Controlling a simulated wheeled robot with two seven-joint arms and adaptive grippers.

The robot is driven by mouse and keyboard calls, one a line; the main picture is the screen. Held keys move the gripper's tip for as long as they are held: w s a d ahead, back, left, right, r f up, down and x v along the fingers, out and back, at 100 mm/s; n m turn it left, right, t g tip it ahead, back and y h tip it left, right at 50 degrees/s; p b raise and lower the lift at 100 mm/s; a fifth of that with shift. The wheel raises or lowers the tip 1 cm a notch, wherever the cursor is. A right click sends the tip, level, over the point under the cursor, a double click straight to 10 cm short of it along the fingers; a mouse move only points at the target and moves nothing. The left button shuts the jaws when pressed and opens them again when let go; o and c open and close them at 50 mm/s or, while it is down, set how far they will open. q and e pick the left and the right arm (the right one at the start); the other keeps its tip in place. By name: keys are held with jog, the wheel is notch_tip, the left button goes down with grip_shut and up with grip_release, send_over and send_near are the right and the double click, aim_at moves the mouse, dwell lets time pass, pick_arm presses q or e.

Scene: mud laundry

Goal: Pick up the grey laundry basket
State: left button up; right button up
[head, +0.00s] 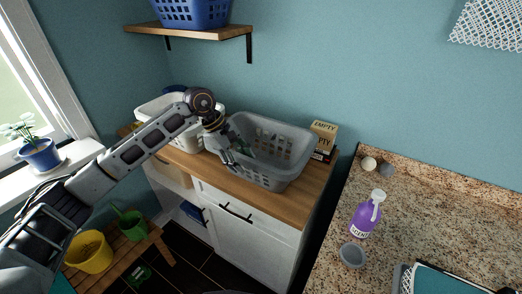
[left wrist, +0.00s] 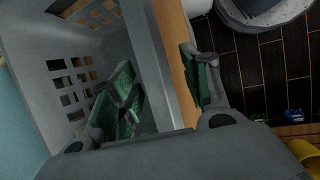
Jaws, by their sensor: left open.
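The grey laundry basket (head: 271,178) stands upright on the wooden top of a white cabinet, at the middle of the head view. My left gripper (head: 236,157) is at the basket's left near side, by the rim. In the left wrist view the basket wall (left wrist: 146,55) runs between the parted fingers of my left gripper (left wrist: 160,88). One green-padded finger is on the basket's inner side and the other is outside. The jaws are open, and I cannot tell whether either pad touches the wall. My right gripper is not in view.
A white basket (head: 158,108) stands left of the grey one, partly behind my left arm. Small boxes (head: 323,136) stand to its right. A granite counter (head: 410,190) with a purple bottle (head: 366,217) is at the right. A shelf (head: 190,32) hangs above.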

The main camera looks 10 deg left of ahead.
pick_arm(q)
jog(key=shift+f+b, duration=0.25)
jog(key=shift+b, duration=0.2)
dwell(1.1)
dwell(0.3)
grip_shut()
